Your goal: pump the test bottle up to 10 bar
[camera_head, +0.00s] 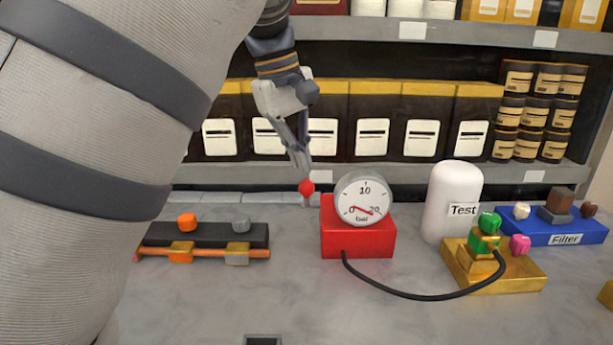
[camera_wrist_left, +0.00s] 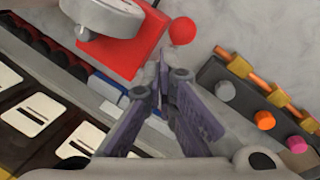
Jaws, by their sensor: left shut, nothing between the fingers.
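The red pump box (camera_head: 358,246) stands mid-table with a round white gauge (camera_head: 364,195) on it. Its red needle lies low on the dial; I cannot read it surely. A red ball knob (camera_head: 306,187) on a short grey stem is left of the gauge; it also shows in the wrist view (camera_wrist_left: 182,30). The white test bottle (camera_head: 452,190) stands upright behind a gold block (camera_head: 507,273) with a green valve (camera_head: 487,235). A black hose (camera_head: 415,297) joins pump and valve. My left gripper (camera_head: 303,165) is shut and empty, its fingertips just above the knob.
A dark rack (camera_head: 213,234) with orange and grey knobs is at left. A blue Filter block (camera_head: 565,235) is at right. A shelf (camera_head: 390,176) with boxes and jars runs behind. The front table is mostly clear; my left arm covers the left side.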

